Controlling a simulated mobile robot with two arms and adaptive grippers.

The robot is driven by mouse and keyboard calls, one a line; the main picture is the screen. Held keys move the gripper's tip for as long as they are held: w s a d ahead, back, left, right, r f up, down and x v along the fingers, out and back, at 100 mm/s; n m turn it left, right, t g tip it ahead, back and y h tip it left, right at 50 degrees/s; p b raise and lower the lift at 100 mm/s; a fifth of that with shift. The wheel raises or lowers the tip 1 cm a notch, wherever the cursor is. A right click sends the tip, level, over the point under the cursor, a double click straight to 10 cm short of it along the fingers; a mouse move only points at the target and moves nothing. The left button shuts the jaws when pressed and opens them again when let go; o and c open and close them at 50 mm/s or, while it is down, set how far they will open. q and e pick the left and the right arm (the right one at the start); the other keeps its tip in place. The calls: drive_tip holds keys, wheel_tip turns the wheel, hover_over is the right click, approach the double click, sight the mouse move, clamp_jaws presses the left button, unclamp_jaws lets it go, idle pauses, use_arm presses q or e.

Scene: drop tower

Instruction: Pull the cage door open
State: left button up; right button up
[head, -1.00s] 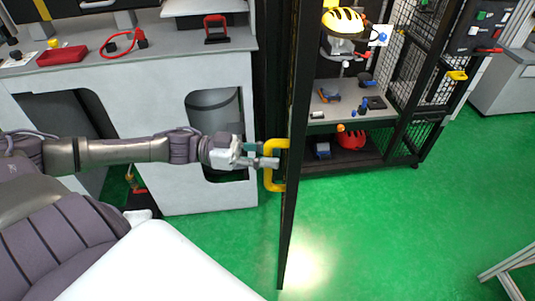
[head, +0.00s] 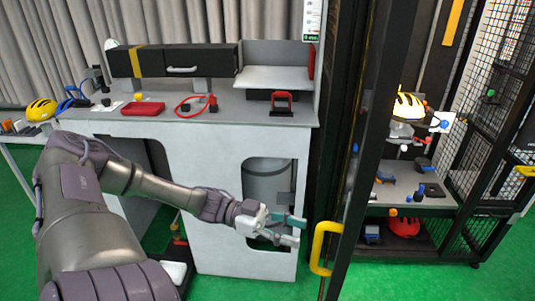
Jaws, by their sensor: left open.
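The cage door (head: 365,170) is a tall dark-framed panel, seen nearly edge-on. It stands swung out, and the cage interior shows to its right. Its yellow D-shaped handle (head: 317,250) is on the left face, low in the head view. My left gripper (head: 301,229) is open and empty, with its fingers pointing right toward the handle. It appears to be a short gap to the left of and above the handle, in front of the grey cabinet. My right gripper is out of view.
A grey workbench (head: 225,115) stands behind my left arm, with a red tray (head: 143,108) and a red-framed stand (head: 283,102) on top. Inside the cage, a yellow helmet (head: 408,106) sits above a shelf (head: 400,192). Green floor shows at the lower right.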

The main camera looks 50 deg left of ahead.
use_arm(q)
drive_tip(key=v, duration=0.6)
drive_tip(key=shift+a, duration=0.1)
idle(0.4)
